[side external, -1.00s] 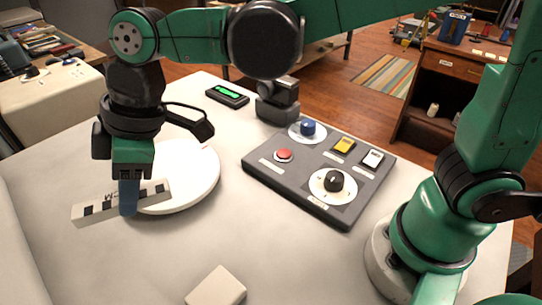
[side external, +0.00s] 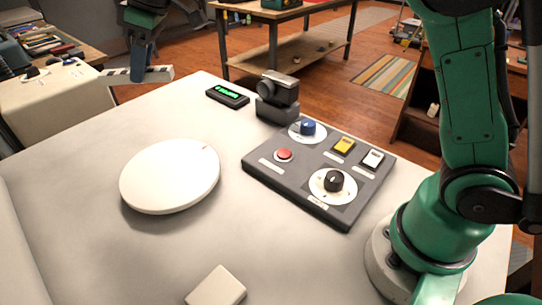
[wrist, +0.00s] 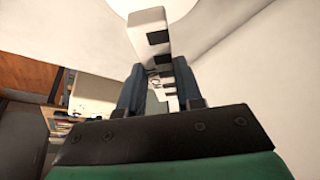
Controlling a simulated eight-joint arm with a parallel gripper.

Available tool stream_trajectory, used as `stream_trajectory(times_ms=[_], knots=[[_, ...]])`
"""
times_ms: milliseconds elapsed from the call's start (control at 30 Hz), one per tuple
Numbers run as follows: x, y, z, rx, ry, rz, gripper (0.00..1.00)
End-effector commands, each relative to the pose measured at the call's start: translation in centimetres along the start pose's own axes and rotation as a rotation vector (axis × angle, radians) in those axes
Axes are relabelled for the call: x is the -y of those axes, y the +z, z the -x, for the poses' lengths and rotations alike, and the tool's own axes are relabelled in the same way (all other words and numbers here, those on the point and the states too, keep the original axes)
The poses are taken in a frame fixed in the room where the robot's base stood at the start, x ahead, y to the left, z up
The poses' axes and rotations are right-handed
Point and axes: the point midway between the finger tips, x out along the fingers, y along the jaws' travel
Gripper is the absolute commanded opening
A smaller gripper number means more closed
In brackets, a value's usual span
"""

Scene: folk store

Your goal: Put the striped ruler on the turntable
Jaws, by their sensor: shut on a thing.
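The striped ruler (side external: 158,74), white with dark blocks, shows at the upper left of the side external view. My gripper (side external: 138,78) is shut on it and holds it raised, clear of the table. In the wrist view the ruler (wrist: 150,30) sticks out from between the two blue fingers (wrist: 157,90); its middle is partly hidden by them. The turntable (side external: 170,177) is a round white disc on the left of the table, bare on top. Part of it shows at the top of the wrist view (wrist: 178,8). The ruler is apart from the turntable.
A grey control panel (side external: 265,173) with buttons and knobs lies right of the turntable. A camera-like device (side external: 277,98) and a small green-lit display (side external: 227,96) stand behind it. A pale block (side external: 216,288) lies at the front. The table around the turntable is clear.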

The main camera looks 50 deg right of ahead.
Motion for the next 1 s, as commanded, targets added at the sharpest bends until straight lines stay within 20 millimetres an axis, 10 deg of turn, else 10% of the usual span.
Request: stream_trajectory(times_ms=[500, 1000], knots=[[0.1, 4.8, -11.5, 0.0, 0.0, 0.001, 0.0], [0.1, 7.2, -17.2, 0.0, 0.0, 0.002, 0.0]])
